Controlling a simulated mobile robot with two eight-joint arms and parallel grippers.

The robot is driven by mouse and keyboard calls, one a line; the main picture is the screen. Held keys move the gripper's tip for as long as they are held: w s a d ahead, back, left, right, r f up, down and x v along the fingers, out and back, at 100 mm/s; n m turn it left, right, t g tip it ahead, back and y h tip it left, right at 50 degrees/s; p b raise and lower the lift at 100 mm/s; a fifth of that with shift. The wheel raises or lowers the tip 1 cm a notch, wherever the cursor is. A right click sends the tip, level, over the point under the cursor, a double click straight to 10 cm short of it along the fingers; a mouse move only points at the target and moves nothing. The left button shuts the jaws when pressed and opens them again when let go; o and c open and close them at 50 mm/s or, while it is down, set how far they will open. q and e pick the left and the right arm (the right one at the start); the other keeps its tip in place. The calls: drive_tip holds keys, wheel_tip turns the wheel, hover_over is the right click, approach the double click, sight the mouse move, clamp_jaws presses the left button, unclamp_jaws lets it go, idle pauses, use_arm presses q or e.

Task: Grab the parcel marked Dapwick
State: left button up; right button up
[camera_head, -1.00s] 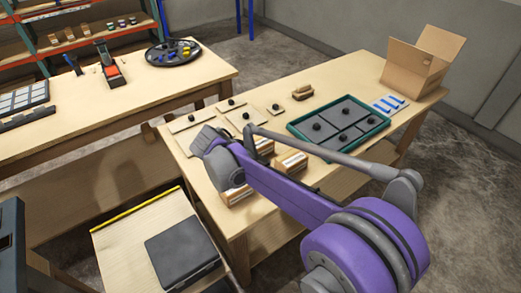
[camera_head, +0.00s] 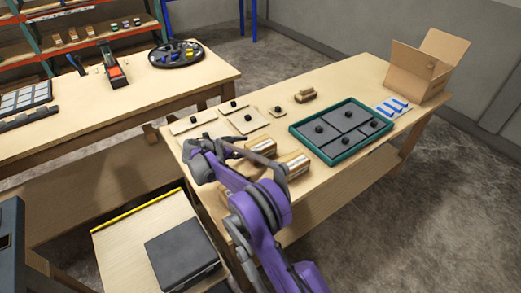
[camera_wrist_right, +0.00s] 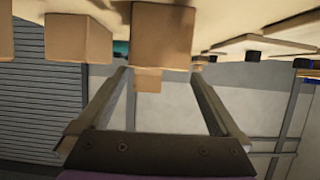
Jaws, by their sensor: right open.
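Small brown parcels with pale labels stand near the front edge of the right-hand table. One parcel (camera_head: 262,147) is behind my right arm, another parcel (camera_head: 292,162) is to its right, and more is partly hidden by the arm. The labels are too small to read, so I cannot tell which is Dapwick. My right gripper (camera_head: 208,146) is over the table's left front side. In the right wrist view its jaws are open and empty, with a parcel (camera_wrist_right: 162,35) ahead, roughly centred between them, and another parcel (camera_wrist_right: 78,48) to the left. My left gripper is not in view.
A green-rimmed tray (camera_head: 332,158) with dark knobbed plates lies right of the parcels. Knobbed wooden plates (camera_head: 193,122) and a brush-like object (camera_head: 305,95) lie behind. An open carton (camera_head: 420,72) stands at the far right. A dark case (camera_head: 182,253) sits on a lower surface.

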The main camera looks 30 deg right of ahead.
sight(256, 145)
drive_tip(key=x, duration=0.6)
drive_tip(key=shift+d+f+p, duration=0.1)
drive_tip(key=shift+f+p, duration=0.1)
drive_tip(key=shift+p, duration=0.15)
drive_tip(key=shift+s, duration=0.1)
drive_tip(key=shift+c, duration=1.3)
drive_tip(key=c, duration=1.1)
